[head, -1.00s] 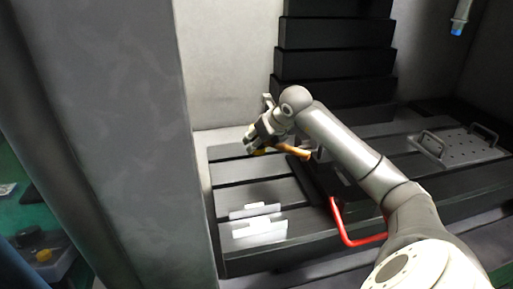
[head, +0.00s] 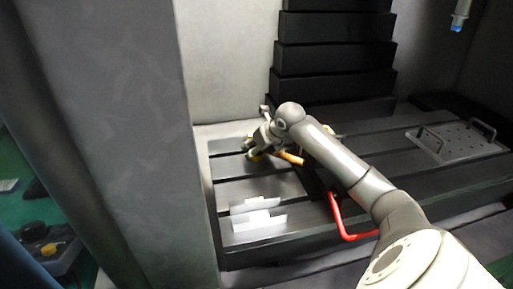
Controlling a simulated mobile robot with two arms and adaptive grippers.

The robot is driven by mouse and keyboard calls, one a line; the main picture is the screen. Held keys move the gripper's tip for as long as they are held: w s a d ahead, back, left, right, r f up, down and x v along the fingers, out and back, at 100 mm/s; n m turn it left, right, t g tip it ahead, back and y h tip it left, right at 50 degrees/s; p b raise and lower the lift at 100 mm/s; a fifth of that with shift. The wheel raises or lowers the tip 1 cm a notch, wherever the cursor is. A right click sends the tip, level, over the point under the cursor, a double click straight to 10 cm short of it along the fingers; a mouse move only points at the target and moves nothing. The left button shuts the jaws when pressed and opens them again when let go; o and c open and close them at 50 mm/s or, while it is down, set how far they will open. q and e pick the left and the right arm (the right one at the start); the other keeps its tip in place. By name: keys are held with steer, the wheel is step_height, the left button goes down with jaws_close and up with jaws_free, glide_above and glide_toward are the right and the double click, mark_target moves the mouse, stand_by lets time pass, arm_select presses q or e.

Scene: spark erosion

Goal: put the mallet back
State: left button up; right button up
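The mallet shows as an orange handle (head: 291,158) beside my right gripper, low over the dark slotted table (head: 240,190). A small yellow part shows at the gripper's fingers, and I cannot tell if it is the mallet's head. My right gripper (head: 255,153) appears shut on the mallet; its fingers are small and partly hidden by the wrist. Whether the mallet touches the table is unclear. My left gripper is not in view.
Two pale metal blocks (head: 258,223) lie at the table's front left. A red bent handle (head: 342,222) sticks out in front. A perforated plate with two handles (head: 455,143) lies at right. A black stepped column (head: 333,60) stands behind. A grey pillar (head: 130,140) bounds the left.

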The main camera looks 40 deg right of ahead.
steer(key=shift+o, duration=1.4)
steer(key=shift+r, duration=0.25)
steer(key=shift+s+r, duration=0.2)
steer(key=shift+s, duration=0.05)
steer(key=b+v, duration=0.2)
steer(key=v, duration=0.9)
steer(key=shift+r, duration=0.15)
